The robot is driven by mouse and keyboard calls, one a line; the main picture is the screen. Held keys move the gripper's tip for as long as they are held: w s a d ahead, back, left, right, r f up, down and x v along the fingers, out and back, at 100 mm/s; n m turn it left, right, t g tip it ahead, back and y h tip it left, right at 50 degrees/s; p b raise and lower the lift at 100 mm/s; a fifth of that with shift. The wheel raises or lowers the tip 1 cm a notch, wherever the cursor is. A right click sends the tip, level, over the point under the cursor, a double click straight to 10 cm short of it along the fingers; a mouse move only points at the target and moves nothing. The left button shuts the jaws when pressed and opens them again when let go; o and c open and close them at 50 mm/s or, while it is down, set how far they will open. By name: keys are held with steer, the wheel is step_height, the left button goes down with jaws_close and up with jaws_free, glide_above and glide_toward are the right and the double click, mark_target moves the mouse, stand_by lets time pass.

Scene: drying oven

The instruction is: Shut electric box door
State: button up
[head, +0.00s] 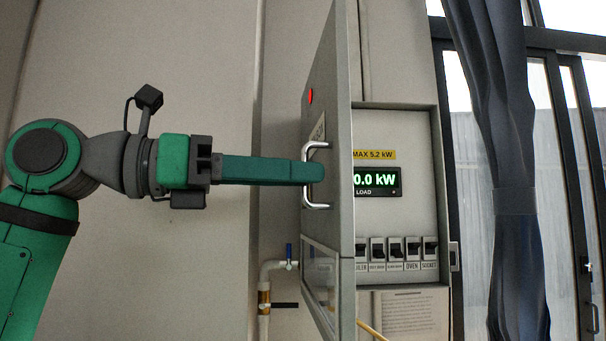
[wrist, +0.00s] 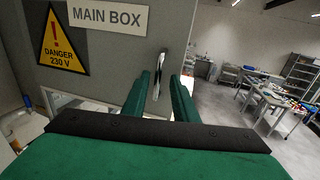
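The grey electric box door (head: 335,200) stands wide open, swung out from the box (head: 395,130). Its metal bar handle (head: 313,148) is on the outer face near the free edge. In the wrist view the door (wrist: 105,68) carries a "MAIN BOX" label and a yellow danger sign, and the handle (wrist: 160,72) shows edge-on. My gripper (head: 316,172) reaches the handle from the left. In the wrist view my gripper (wrist: 161,82) has its fingers apart, one on each side of the handle, with visible gaps to it.
Inside the box are a lit "0.0 kW" display (head: 377,181) and a row of switches (head: 402,250). A pipe with a blue-handled valve (head: 288,257) is below left of the door. A dark curtain (head: 515,200) hangs to the right. Tables (wrist: 280,100) stand farther off in the room.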

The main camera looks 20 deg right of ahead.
jaws_close()
steer(key=shift+s+d+f, duration=0.1)
stand_by(1.1)
